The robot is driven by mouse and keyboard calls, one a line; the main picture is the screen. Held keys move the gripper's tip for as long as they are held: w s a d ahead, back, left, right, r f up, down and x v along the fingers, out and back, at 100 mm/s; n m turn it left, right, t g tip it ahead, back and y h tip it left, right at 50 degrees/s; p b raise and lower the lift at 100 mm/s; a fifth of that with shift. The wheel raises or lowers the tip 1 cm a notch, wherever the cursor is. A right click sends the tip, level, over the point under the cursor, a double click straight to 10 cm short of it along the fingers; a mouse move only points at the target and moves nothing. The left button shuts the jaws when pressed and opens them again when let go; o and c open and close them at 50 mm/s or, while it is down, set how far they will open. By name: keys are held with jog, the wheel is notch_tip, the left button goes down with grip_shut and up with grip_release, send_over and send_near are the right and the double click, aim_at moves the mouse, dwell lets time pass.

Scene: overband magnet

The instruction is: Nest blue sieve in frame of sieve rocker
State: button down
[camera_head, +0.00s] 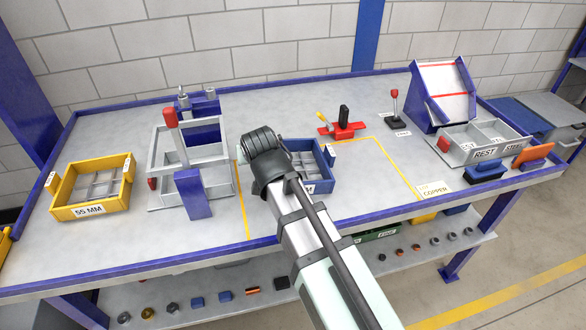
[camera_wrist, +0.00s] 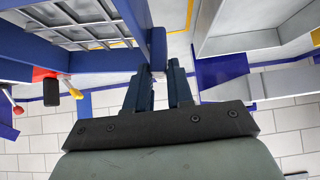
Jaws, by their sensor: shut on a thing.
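The blue sieve (camera_head: 322,176), a square tray with a grey grid floor, is at mid-table, its left part hidden behind my arm. In the wrist view the blue sieve (camera_wrist: 62,55) fills the upper left. My gripper (camera_wrist: 158,70) is shut on the blue tab on its side wall. The fingertips are hidden in the head view. I cannot tell whether the sieve touches the table. The sieve rocker (camera_head: 192,204), with a grey open frame (camera_head: 152,142), blue supports and a red-topped handle, stands left of my gripper. Its grey frame shows upper right in the wrist view (camera_wrist: 240,42).
A yellow sieve (camera_head: 122,198) marked 55 MM sits at the left. A red clamp-like device (camera_head: 343,129) and a small black lever (camera_head: 395,112) stand behind to the right. A grey bin (camera_head: 462,150) and blue chute (camera_head: 441,92) are far right. Table between is mostly clear.

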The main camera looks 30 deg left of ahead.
jog(key=shift+r, duration=1.35)
jog(key=shift+a+r, duration=0.2)
jog(key=shift+a, duration=0.05)
jog(key=a+r, duration=1.1)
jog(key=r, duration=0.2)
jog(key=s+a+r+n, duration=0.1)
jog(key=s+a+r, duration=0.2)
jog(key=s+a, duration=0.9)
jog(key=s, duration=0.4)
jog(key=shift+a+r+t, duration=0.2)
jog(key=shift+a+t, duration=0.05)
jog(key=shift+t, duration=0.05)
jog(key=shift+f, duration=0.15)
